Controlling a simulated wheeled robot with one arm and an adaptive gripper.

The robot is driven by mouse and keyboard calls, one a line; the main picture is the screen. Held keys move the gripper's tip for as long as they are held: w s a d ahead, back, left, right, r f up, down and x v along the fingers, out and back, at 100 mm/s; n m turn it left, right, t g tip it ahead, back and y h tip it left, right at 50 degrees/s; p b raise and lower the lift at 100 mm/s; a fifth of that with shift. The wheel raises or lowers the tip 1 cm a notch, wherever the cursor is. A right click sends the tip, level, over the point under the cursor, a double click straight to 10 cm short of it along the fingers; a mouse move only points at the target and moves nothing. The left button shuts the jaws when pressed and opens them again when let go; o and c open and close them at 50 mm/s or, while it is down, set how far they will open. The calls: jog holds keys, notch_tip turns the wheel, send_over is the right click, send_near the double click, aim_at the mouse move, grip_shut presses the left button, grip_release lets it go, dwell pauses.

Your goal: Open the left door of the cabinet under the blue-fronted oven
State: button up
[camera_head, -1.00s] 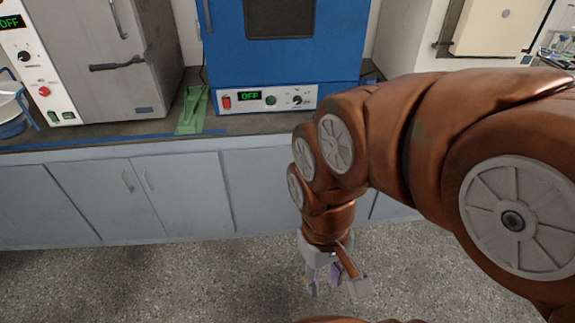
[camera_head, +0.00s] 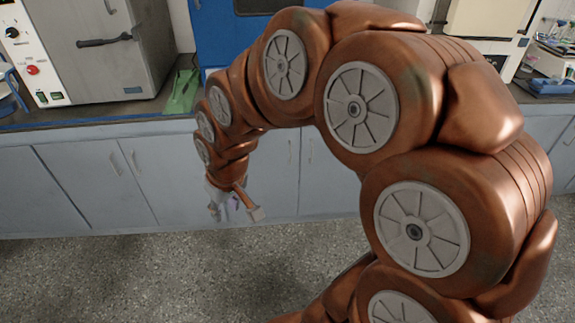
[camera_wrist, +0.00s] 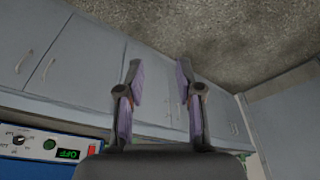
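The blue-fronted oven (camera_head: 208,38) stands on the counter, largely hidden behind my arm in the head view. Its control panel (camera_wrist: 40,145) shows at the lower left of the wrist view, which is upside down. The left cabinet door (camera_head: 275,185) below it is shut, partly hidden by my arm. This door (camera_wrist: 85,65) has a slim vertical handle (camera_head: 290,150), which also shows in the wrist view (camera_wrist: 48,68). My gripper (camera_wrist: 158,75) is open and empty, its fingers apart. In the head view my gripper (camera_head: 226,208) hangs low before the cabinets, left of the handle, apart from it.
The shut right door (camera_head: 330,185) has its handle (camera_head: 310,150) beside the left one. More shut grey doors (camera_head: 90,185) run to the left. A grey oven (camera_head: 100,50) and a green object (camera_head: 182,92) stand on the counter. The speckled floor (camera_head: 150,280) in front is clear.

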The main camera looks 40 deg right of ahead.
jog(key=w+d+f+m+t+b, duration=0.1)
jog(key=w+d+f+t+b, duration=0.2)
jog(key=w+d+f+b, duration=0.4)
jog(key=w+d+f+t+h+b, duration=0.15)
jog(key=w+d+f, duration=0.25)
jog(key=w, duration=0.5)
jog(key=w+d+f+m+t+y+b, duration=0.1)
jog(key=w+d+f+t+b, duration=0.2)
jog(key=w+d+f+b, duration=0.4)
jog(key=d+f+m+t+h+b, duration=0.3)
jog(key=d+f+b, duration=0.35)
jog(key=d, duration=0.65)
jog(key=d+f+m+t+h+b, duration=0.1)
jog(key=d+f+t+h+b, duration=0.35)
jog(key=d, duration=0.95)
jog(key=shift+g, duration=0.8)
jog(key=shift+w+d+f+b, duration=0.45)
jog(key=shift+w+d, duration=0.05)
jog(key=shift+w, duration=0.65)
jog(key=shift+w+d+f+b, duration=0.4)
jog(key=shift+w+d, duration=0.1)
jog(key=shift+w, duration=0.7)
jog(key=shift+w+d+f+b, duration=0.45)
jog(key=shift+w+d, duration=0.05)
jog(key=shift+w, duration=0.65)
jog(key=shift+c, duration=0.3)
grip_shut()
